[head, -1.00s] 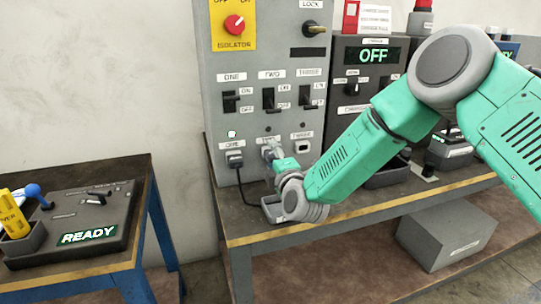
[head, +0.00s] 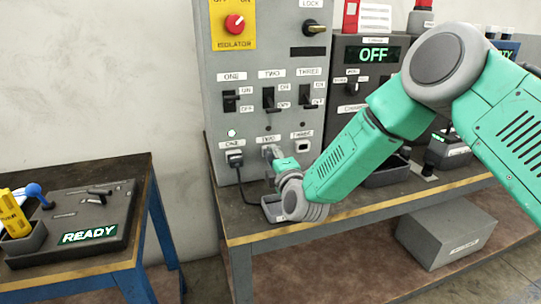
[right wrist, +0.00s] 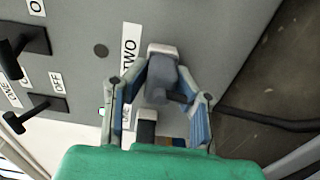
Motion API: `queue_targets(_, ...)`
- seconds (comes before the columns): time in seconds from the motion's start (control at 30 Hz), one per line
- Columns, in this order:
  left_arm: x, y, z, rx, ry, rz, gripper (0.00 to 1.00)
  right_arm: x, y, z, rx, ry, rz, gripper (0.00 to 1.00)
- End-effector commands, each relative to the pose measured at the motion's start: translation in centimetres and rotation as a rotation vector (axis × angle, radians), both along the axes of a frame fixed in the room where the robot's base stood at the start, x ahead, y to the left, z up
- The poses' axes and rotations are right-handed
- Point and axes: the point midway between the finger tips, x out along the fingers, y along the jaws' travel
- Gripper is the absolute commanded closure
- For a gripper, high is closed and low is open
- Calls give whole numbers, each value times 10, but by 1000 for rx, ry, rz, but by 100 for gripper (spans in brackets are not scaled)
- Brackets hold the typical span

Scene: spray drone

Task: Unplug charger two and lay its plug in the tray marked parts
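The plug of charger two (right wrist: 163,80) is grey and sits at the socket labelled TWO on the panel (right wrist: 225,35). My right gripper (head: 271,152) is at this socket, low on the panel in the head view. In the right wrist view its fingers (right wrist: 163,72) are on both sides of the plug and appear to touch it. In the head view the gripper largely hides the plug. My left gripper is not in view.
A black plug with a cable (head: 235,158) is in socket one, close to the left. Socket three (head: 302,146) is empty. Switches (head: 268,98) stand above the sockets. A side table (head: 140,210) holds a READY device (head: 75,225). Bare bench shows left of the tray.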

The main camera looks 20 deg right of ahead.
Motion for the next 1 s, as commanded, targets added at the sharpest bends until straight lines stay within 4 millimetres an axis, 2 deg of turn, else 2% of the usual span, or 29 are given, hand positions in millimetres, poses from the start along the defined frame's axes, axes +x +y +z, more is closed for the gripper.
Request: queue_targets(1.0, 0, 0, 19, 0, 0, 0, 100, -36, -1, 1, -1, 1, 1, 100)
